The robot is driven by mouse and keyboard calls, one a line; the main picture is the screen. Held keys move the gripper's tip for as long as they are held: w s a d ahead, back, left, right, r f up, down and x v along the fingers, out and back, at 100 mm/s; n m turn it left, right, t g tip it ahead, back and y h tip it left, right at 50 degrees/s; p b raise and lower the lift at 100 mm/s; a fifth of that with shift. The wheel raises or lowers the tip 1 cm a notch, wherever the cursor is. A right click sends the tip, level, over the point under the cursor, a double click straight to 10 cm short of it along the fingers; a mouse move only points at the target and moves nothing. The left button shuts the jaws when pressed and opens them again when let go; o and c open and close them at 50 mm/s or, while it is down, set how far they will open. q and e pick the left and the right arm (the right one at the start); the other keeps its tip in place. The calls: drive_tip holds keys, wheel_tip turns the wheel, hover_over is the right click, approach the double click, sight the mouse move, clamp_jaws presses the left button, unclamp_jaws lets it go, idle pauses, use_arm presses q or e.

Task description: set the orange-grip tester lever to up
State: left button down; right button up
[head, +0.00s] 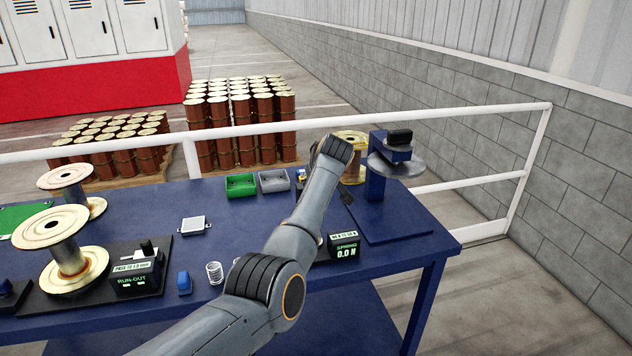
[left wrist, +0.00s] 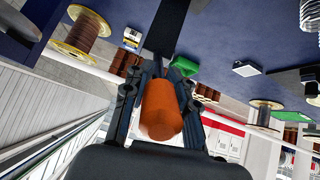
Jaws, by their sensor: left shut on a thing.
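In the left wrist view, the orange grip (left wrist: 160,110) of the tester lever sits between the two dark fingers of my left gripper (left wrist: 158,100), which is shut on it. A dark bar (left wrist: 166,28) runs beyond the grip toward the blue table top. In the head view, my left arm covers the grip and most of the gripper. The blue tester stand (head: 376,180), with a black top and a grey disc, stands just right of my wrist. A readout (head: 344,246) shows 0.0 N. I cannot tell the lever's exact position. My right gripper is out of view.
The blue table (head: 415,222) also holds a green bin (head: 240,186), a grey bin (head: 274,182), a run-out gauge (head: 135,278), a small spring (head: 214,273) and brass-coloured spools (head: 66,262). A white rail (head: 450,120) runs behind the table. The table's front right is clear.

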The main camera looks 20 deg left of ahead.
use_arm(q)
drive_tip(key=c, duration=1.4)
unclamp_jaws()
drive_tip(key=shift+w+a+r, duration=0.1)
drive_tip(key=shift+r, duration=0.25)
drive_tip(key=o, duration=0.4)
drive_tip(key=shift+f, duration=0.1)
drive_tip(key=shift+c, duration=0.2)
drive_tip(key=shift+w+f, duration=0.1)
drive_tip(key=shift+f, duration=0.05)
drive_tip(key=v, duration=1.2)
drive_tip(key=shift+f, duration=0.1)
